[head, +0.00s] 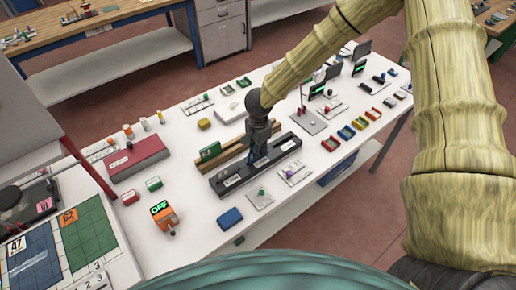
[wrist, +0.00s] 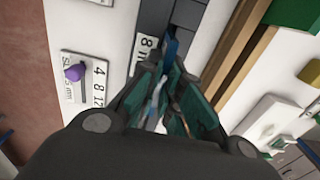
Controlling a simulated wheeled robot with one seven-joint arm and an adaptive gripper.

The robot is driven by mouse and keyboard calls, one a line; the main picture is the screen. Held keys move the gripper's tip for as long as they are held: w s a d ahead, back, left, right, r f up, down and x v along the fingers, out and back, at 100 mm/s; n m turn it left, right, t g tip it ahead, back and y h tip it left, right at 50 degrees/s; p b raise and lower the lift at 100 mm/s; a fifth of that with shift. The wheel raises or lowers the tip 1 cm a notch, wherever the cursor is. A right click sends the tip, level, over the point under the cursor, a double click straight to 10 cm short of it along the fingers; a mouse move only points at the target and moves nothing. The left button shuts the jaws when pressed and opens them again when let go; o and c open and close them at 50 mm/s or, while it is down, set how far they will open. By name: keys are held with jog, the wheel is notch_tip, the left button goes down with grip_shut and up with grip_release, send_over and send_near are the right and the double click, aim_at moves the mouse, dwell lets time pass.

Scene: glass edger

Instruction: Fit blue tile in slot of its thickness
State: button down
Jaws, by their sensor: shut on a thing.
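My gripper (head: 258,156) is shut on the blue tile (wrist: 171,47), whose edge shows between the fingers in the wrist view. The long dark grey slotted block (head: 226,184) lies on the white table, with white labels along its top. My gripper points down over the middle of this block and hides that part. In the wrist view the tile's end is beside a label reading 8 (wrist: 146,44), over or at the dark block (wrist: 188,14). I cannot tell whether the tile is inside a slot.
A wooden rack (head: 236,149) with a green tile (head: 210,152) stands behind the block. A numbered plate with a purple knob (wrist: 75,73) and a plate with a green knob (head: 261,198) lie in front. A blue box (head: 230,217) and an orange device (head: 166,220) stand nearby.

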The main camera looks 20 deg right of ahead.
jog(key=shift+f, duration=0.25)
jog(key=c, duration=1.5)
grip_release()
jog(key=shift+r, duration=0.1)
notch_tip(320, 180, up, 12)
jog(key=shift+s+f, duration=0.1)
jog(key=shift+s, duration=0.05)
jog(key=shift+d, duration=0.1)
